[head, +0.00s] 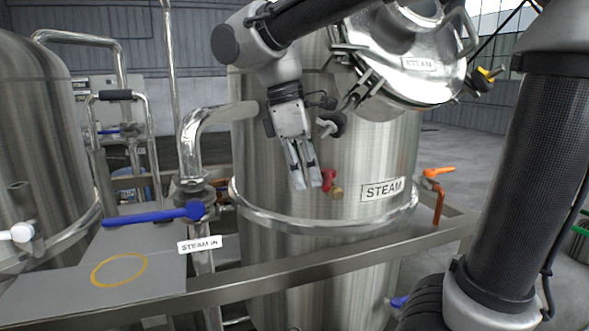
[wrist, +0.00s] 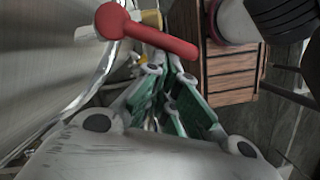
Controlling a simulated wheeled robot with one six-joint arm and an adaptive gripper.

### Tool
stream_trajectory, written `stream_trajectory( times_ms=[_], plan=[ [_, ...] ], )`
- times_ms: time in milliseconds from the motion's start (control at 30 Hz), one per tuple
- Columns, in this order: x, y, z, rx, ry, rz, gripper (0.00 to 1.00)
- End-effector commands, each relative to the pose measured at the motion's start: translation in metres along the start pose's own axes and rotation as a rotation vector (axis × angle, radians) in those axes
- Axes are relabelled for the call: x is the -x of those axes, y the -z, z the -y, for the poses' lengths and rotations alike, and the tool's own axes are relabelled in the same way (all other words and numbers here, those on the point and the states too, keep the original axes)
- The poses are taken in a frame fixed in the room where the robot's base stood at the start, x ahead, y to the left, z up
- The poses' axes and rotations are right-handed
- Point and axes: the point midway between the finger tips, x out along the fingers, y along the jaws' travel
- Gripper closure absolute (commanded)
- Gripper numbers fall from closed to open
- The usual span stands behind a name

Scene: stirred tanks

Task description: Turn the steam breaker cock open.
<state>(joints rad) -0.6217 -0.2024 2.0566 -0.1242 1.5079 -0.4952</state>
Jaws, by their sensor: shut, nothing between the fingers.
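The steam breaker cock has a red lever (head: 328,180) and a brass body (head: 336,192). It sits on the front of the steel STEAM tank (head: 370,150), just left of the STEAM plate (head: 382,190). In the wrist view the red lever (wrist: 150,35) slants down to the right past the fingertips, with a bit of brass (wrist: 151,19) behind it. My gripper (head: 308,186) points down just left of the lever, its fingers together and empty. The fingers also show in the wrist view (wrist: 172,75), close to the lever; I cannot tell whether they touch it.
A blue lever (head: 152,216) on the STEAM IN pipe is at the left. An orange-handled valve (head: 437,172) is right of the tank. A metal rail (head: 290,277) crosses in front. The tank's tilted lid (head: 415,60) is above right of my gripper.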

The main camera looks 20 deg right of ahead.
Motion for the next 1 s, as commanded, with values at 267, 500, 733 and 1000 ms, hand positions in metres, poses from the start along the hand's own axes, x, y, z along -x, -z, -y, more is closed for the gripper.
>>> stream_trajectory(
  times_ms=[267, 500, 733, 1000],
  plan=[
    [-0.0009, -0.0032, 0.0025, 0.056, -0.014, 0.0, 1.0],
    [-0.0009, -0.0034, 0.0026, 0.06, -0.015, 0.0, 1.0],
    [-0.0009, -0.0034, 0.0024, 0.059, -0.015, 0.0, 1.0],
    [-0.0002, -0.0004, -0.0066, 0.057, -0.014, 0.001, 1.0]
  ],
)
